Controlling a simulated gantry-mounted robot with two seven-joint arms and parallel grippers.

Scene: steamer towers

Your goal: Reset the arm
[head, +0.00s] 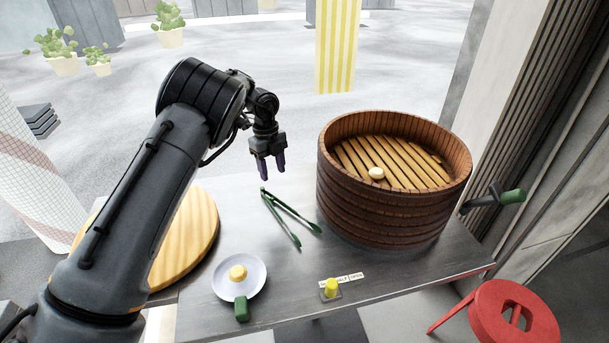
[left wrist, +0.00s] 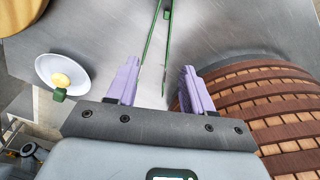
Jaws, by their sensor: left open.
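My left arm comes in from the left in the head view. Its gripper (head: 270,168) hangs above the metal table's far side, left of the steamer tower, with its purple fingers apart and nothing between them. In the left wrist view the gripper (left wrist: 160,88) is also open. The green-edged tongs (head: 290,217) lie on the table below and nearer than the gripper. They also show beyond the fingers in the left wrist view (left wrist: 151,42). My right gripper does not show.
A wooden steamer tower (head: 375,205) holds one pale bun (head: 376,173) on its slats. A plate (head: 240,290) with a yellowish bun, a green block (head: 241,308), a yellow button (head: 331,287) and a round wooden board (head: 190,240) are nearby. A red stool (head: 530,315) stands right.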

